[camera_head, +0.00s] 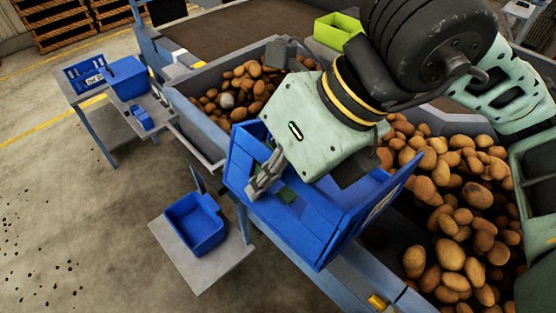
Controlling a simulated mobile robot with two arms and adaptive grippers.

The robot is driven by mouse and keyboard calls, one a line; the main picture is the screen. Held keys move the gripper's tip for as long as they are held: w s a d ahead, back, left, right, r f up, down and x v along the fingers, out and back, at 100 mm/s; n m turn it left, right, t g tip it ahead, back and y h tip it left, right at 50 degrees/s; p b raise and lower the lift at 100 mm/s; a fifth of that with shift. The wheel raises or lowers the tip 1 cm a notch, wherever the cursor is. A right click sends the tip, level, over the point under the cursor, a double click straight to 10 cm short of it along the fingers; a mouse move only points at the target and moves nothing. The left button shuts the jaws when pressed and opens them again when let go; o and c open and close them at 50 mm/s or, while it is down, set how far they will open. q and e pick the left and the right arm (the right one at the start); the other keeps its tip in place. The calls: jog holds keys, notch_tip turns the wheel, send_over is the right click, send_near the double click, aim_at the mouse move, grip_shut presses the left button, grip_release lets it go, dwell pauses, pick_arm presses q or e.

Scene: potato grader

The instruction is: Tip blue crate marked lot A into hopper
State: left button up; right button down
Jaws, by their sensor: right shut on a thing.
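A large blue crate (307,230) is tilted over the near edge of the potato hopper (425,112). A pale label shows on its right side, but I cannot read it. My right gripper (265,175) comes in from the upper right and is shut on the crate's left part. I see no potatoes in the visible part of the crate; my gripper and wrist hide much of its inside. Potatoes (445,200) lie in the hopper to the right and behind the crate. My left gripper is not in view.
A grey table (115,106) at the upper left bears a labelled blue crate (86,75) and another blue bin (127,79). A blue tray (195,226) sits on a low grey stand (212,272). A lime-green box (337,30) stands behind. The floor at left is open.

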jog(key=s+a+f+t+h+b, duration=0.2)
jog(key=a+f+h+b, duration=0.1)
jog(key=f+b, duration=0.4)
jog(key=shift+s+a+f+n, duration=0.3)
jog(key=shift+s+f+n, duration=0.1)
